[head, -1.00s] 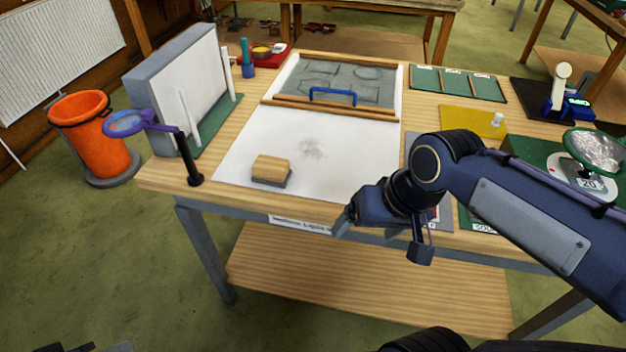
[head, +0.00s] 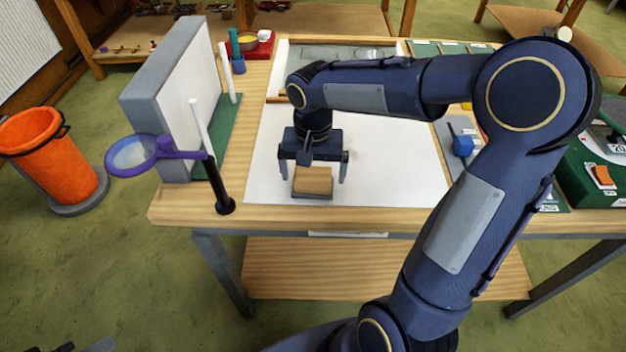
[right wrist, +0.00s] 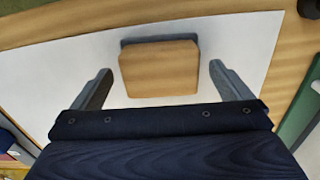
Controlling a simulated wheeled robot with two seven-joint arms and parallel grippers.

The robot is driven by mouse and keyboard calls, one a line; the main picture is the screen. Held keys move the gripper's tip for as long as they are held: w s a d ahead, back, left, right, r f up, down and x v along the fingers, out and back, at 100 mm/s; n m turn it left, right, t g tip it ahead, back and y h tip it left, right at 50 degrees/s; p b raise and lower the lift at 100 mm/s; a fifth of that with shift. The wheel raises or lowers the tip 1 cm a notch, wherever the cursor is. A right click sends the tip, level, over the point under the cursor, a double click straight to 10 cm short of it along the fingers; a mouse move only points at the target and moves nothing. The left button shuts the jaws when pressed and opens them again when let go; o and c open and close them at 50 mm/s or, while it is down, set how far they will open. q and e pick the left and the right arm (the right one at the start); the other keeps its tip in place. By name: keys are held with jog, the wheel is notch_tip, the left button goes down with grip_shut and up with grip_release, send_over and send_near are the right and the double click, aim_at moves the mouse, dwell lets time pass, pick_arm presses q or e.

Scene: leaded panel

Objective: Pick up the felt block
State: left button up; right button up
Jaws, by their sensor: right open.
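The felt block (head: 312,183) has a tan wooden top and a grey felt base. It lies on the white sheet near the table's front edge. My right gripper (head: 313,176) is open above the block, with one finger to each side of it. In the right wrist view the block (right wrist: 159,68) sits ahead of and between the two spread fingers (right wrist: 160,85), with a gap on both sides. I cannot tell how high the fingers are above the sheet. My left gripper is not in view.
A purple-rimmed magnifier (head: 140,155) on a black post (head: 218,190) stands left of the block. A grey upright panel (head: 165,105) with white rods is behind it. The white sheet (head: 400,170) is clear to the right. My right arm hides much of the table's back.

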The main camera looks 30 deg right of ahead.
jog(key=shift+f, duration=0.6)
jog(key=c, duration=1.1)
jog(key=shift+r, duration=0.15)
